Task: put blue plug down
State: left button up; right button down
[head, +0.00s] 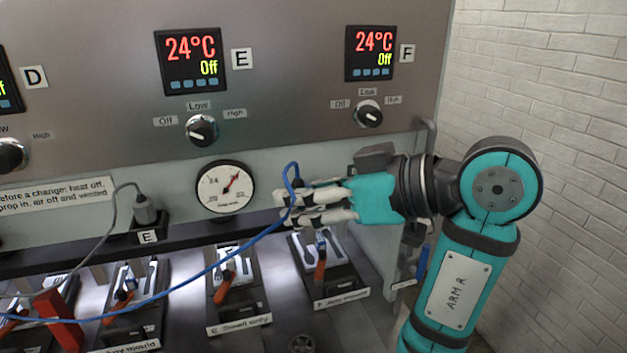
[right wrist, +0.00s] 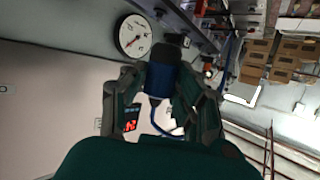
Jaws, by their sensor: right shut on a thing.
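The blue plug (right wrist: 159,80) has a blue body and a dark end. In the right wrist view it sits between the fingers of my right gripper (right wrist: 160,95). In the head view, my right gripper (head: 285,208) is shut on it in front of the panel, right of the gauge, and the fingers hide most of the plug. Its blue cable (head: 215,262) loops above the fingers and runs down to the left. The plug appears held clear of the surfaces, though its exact gap to the ledge cannot be told. My left gripper is not in view.
A grey plug (head: 145,210) stands in the socket marked E. A round gauge (head: 226,189) is left of my right gripper. Spoon moulds with orange handles (head: 235,275) lie below. Displays and knobs (head: 201,130) are above. A red block (head: 60,320) is at lower left.

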jog(key=shift+w+r, duration=0.1)
jog(key=shift+w, duration=0.2)
jog(key=w, duration=0.5)
jog(key=w+d+p, duration=0.1)
jog(key=w, duration=0.3)
jog(key=w+f, duration=0.1)
jog(key=w, duration=0.4)
jog(key=shift+w+d, duration=0.3)
jog(key=shift+w, duration=0.05)
jog(key=shift+w+f, duration=0.15)
jog(key=shift+w, duration=0.05)
notch_tip(320, 180, down, 3)
jog(key=shift+d+p, duration=0.1)
jog(key=shift+p, duration=0.95)
jog(key=shift+f, duration=0.2)
jog(key=shift+f, duration=0.6)
